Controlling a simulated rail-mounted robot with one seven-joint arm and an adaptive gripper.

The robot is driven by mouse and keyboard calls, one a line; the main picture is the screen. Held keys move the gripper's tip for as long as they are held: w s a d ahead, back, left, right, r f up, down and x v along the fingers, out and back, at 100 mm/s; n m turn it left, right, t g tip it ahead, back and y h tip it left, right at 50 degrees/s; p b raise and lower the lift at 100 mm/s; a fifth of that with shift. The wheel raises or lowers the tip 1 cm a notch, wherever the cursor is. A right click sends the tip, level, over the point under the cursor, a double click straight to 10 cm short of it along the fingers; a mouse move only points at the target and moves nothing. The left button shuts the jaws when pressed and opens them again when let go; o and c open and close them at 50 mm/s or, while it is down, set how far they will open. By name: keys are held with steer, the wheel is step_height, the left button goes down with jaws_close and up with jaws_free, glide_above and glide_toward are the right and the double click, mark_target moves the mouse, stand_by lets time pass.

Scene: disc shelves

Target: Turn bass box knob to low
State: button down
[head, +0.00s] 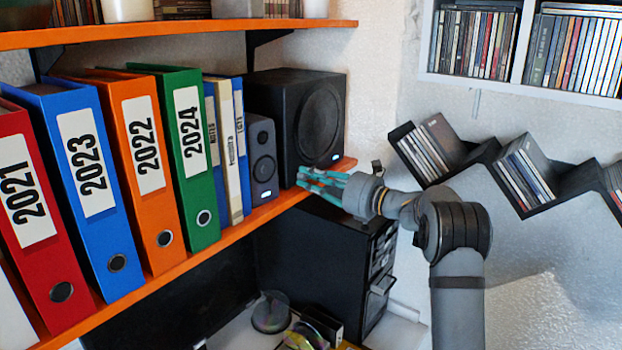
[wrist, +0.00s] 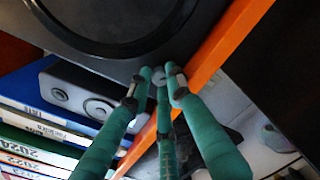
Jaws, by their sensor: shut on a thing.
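The bass box (head: 316,118) is the large black speaker at the right end of the orange shelf in the head view. In the wrist view its dark front (wrist: 178,30) fills the top. My gripper (head: 303,177) has teal fingers that reach to the lower front of the box. In the wrist view the fingertips of my gripper (wrist: 160,84) close around the small grey knob (wrist: 159,76) near the box's lower edge. The fingers partly cover the knob, and I cannot read its setting. In the head view the knob is hidden behind the fingers.
A small grey speaker (head: 263,160) stands left of the bass box, beside several binders such as the green one (head: 190,155). The orange shelf edge (head: 262,214) runs close under the fingers. A zigzag disc shelf (head: 488,155) hangs on the right wall.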

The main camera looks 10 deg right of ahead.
steer(key=shift+b, duration=0.4)
steer(key=n+b, duration=0.3)
steer(key=shift+f+b, duration=0.1)
steer(key=shift+b, duration=0.25)
steer(key=n+b, duration=0.2)
steer(key=b, duration=0.1)
steer(key=shift+n, duration=0.4)
steer(key=n+b, duration=0.3)
steer(key=shift+r+n+b, duration=0.3)
steer(key=shift+n+b, duration=0.4)
steer(key=shift+n, duration=0.1)
steer(key=shift+r, duration=0.1)
steer(key=c, duration=1.7)
jaws_free()
steer(key=shift+s, duration=0.1)
steer(key=shift+o, duration=0.4)
steer(key=shift+f, duration=0.2)
steer(key=shift+f, duration=0.1)
